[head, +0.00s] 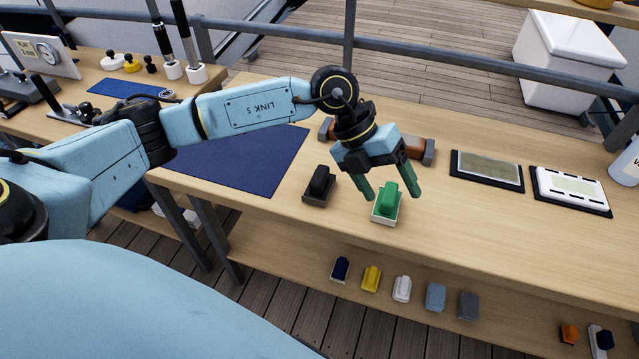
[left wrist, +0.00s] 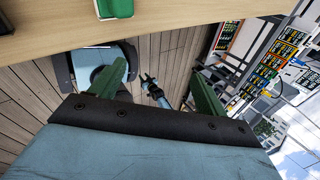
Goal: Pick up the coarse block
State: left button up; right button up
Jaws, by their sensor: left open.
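No label tells me which block is the coarse one. A green block (head: 387,200) with a pale base sits on the wooden bench near its front edge. A black block (head: 319,186) on a dark base sits to its left. My left gripper (head: 391,194) is open and empty, its green fingers on either side of the green block in the head view. In the left wrist view, the green block (left wrist: 115,8) is at the top edge, beyond the open fingers (left wrist: 158,68), so they are apart from it.
A brown roller-like item (head: 416,148) lies behind the gripper. A blue mat (head: 245,160) is left, and two framed plates, one grey (head: 487,169) and one white (head: 570,189), are right. Several small blocks, including a yellow one (head: 371,279), stand on the lower shelf.

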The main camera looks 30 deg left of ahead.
aim_at(320, 173)
pick_arm(q)
jog(key=w+a+n+y, duration=0.25)
jog(key=a+y, duration=0.45)
jog(key=a, duration=0.9)
jog(key=f, duration=0.6)
jog(key=shift+w+a+f, duration=0.1)
jog(key=shift+w+f, duration=0.1)
jog(key=shift+f, duration=0.2)
jog(key=f, duration=0.2)
jog(key=w+f, duration=0.1)
jog(key=f, duration=0.1)
jog(key=shift+a+f+b, duration=0.1)
jog(key=shift+f+b, duration=0.2)
jog(key=shift+f, duration=0.55)
jog(key=c, duration=1.1)
